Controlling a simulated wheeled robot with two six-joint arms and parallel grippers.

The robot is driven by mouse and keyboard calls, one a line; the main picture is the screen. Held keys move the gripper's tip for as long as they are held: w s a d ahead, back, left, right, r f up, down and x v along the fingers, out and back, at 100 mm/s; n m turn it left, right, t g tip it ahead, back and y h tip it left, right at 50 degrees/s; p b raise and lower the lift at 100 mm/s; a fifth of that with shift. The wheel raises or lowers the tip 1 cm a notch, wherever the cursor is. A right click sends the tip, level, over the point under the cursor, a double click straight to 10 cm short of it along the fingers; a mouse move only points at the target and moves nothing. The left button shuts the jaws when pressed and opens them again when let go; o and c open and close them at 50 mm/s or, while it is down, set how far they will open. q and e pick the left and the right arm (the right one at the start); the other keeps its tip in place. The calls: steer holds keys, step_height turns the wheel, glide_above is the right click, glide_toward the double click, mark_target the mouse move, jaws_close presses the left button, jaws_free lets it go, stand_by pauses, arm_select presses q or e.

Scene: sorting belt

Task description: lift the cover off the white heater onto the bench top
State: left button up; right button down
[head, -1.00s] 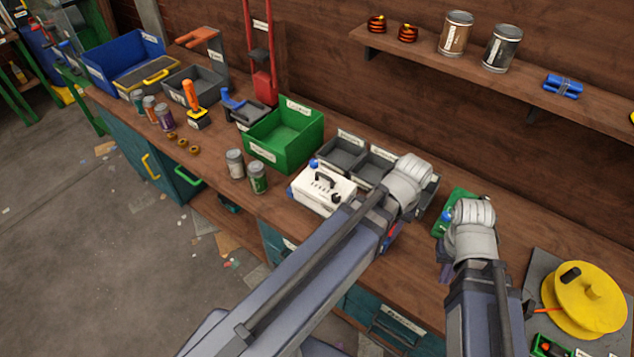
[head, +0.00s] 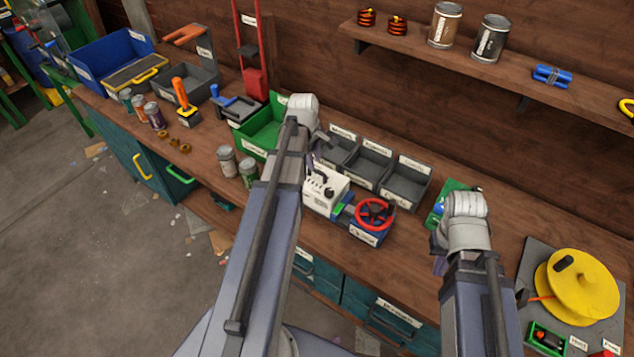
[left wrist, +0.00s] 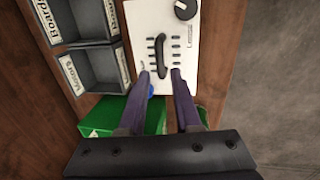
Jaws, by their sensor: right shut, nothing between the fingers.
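The white heater (head: 327,194) stands on the bench top (head: 400,265), partly hidden behind my left arm. Its top cover carries a dark handle, which shows clearly in the left wrist view (left wrist: 161,55), with slots on both sides and a black knob. The cover appears to be on the heater. My left gripper (left wrist: 160,73) is open and empty, its two purple fingers apart just short of the handle's near end. In the head view its fingers are mostly hidden. My right gripper (head: 440,264) is shut, low over the bench at the right, partly hidden by its wrist.
A blue box with a red handwheel (head: 374,214) stands right beside the heater. Grey bins (head: 368,165) are behind it, and a green bin (head: 262,128) and cans (head: 227,161) are to the left. A yellow reel (head: 582,288) is at the right. Bench is bare in front of the handwheel.

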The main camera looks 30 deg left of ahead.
mark_target(318, 171)
arm_select(q)
steer(key=shift+w+d+f+b, duration=0.1)
steer(key=shift+w+f+b, duration=0.1)
steer(key=shift+f+b, duration=0.95)
steer(key=shift+w+d+f+b, duration=0.15)
steer(key=shift+w+f+b, duration=0.1)
steer(key=shift+f+b, duration=0.9)
steer(key=shift+w+d+f+b, duration=0.1)
steer(key=shift+w+f+b, duration=0.1)
steer(key=shift+f+b, duration=0.95)
steer(key=shift+p, duration=0.3)
jaws_close()
